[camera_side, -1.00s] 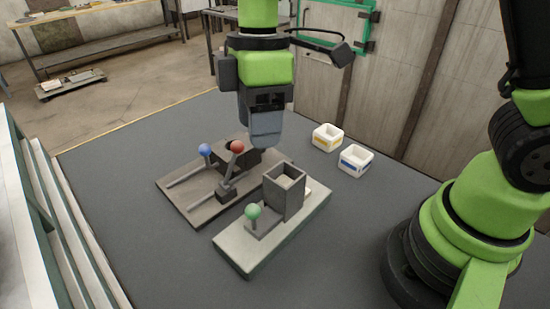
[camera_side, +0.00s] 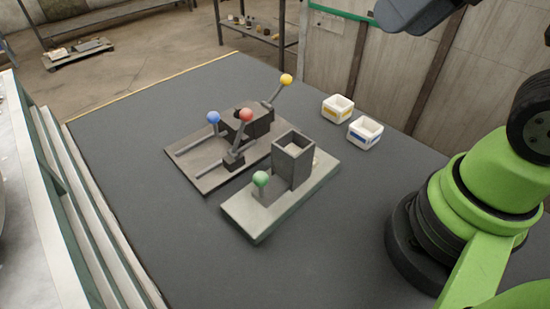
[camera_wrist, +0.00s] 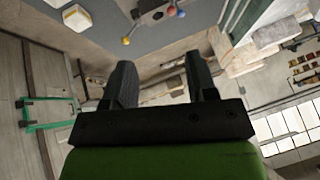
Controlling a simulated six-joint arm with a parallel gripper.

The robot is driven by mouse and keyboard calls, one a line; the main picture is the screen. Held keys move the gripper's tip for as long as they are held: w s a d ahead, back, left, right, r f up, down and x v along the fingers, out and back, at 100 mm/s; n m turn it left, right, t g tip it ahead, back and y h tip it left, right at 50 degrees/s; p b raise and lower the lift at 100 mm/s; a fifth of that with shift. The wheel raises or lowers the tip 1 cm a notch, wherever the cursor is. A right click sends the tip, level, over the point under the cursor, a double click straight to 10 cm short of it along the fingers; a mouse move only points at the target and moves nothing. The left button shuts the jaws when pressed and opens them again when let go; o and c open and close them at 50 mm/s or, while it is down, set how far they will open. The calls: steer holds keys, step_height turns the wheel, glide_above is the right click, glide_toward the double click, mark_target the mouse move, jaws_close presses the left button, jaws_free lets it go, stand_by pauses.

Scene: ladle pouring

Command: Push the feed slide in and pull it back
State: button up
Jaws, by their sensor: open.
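The feeder is a pale block (camera_side: 245,224) with a square, open-topped grey hopper (camera_side: 293,163) standing on it. A green-knobbed handle (camera_side: 261,180) rises upright at the near left of the hopper, likely on the feed slide. My gripper (camera_wrist: 162,75) is open in the wrist view, with nothing between its two dark fingers. It is well away from the green knob, which I cannot see in that view.
Behind the feeder stands a dark lever base with blue (camera_side: 213,117), red (camera_side: 246,114) and yellow (camera_side: 286,79) knobs. Two small white boxes (camera_side: 338,107) (camera_side: 365,132) stand to its right. The table's front and left are clear.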

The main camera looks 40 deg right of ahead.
steer(key=w+a+f+n+g, duration=0.3)
steer(key=w+a+f+n, duration=0.25)
steer(key=w+n, duration=0.4)
steer(key=n+g+h, duration=0.2)
steer(key=n+g, duration=0.1)
steer(key=n, duration=0.9)
glide_above(261, 174)
step_height(261, 174, down, 10)
steer(key=shift+d+f, duration=0.1)
steer(key=shift+d, duration=0.05)
steer(key=shift+f+n, duration=0.35)
steer(key=shift+f, duration=0.3)
step_height(261, 174, down, 9)
steer(key=shift+f, duration=0.15)
